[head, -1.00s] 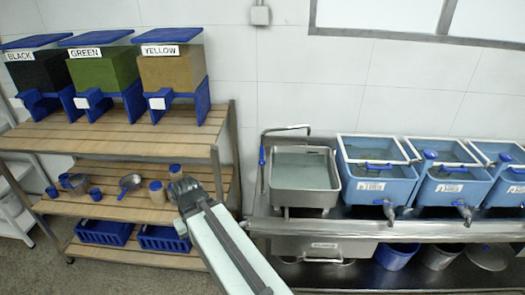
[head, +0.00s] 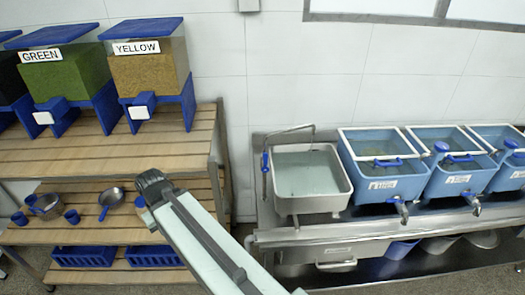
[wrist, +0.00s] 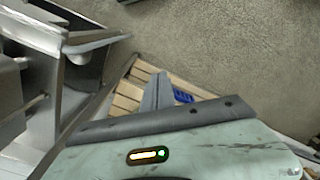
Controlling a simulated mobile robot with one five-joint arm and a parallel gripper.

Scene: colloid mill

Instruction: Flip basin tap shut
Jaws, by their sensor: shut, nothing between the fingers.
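The basin (head: 341,193) is a square steel sink holding water, on the steel counter right of the wooden shelf. Its tap is a thin bent pipe (head: 290,129) rising at the basin's left back corner, with a blue lever (head: 265,162) standing upright at the left side. My gripper (head: 150,180) is dark and shut, with nothing held. In the head view it appears over the lower shelf, left of the tap and apart from it. In the wrist view the closed fingers (wrist: 157,88) point away over a wooden shelf, and the tap lever is not clearly visible.
Blue tanks (head: 383,184) with small taps stand right of the basin. The wooden shelf (head: 100,155) carries dispensers marked GREEN (head: 70,72) and YELLOW (head: 152,78). A pan (head: 112,198) and blue cups are on its lower level. A shelf post (head: 215,175) stands between my gripper and the basin.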

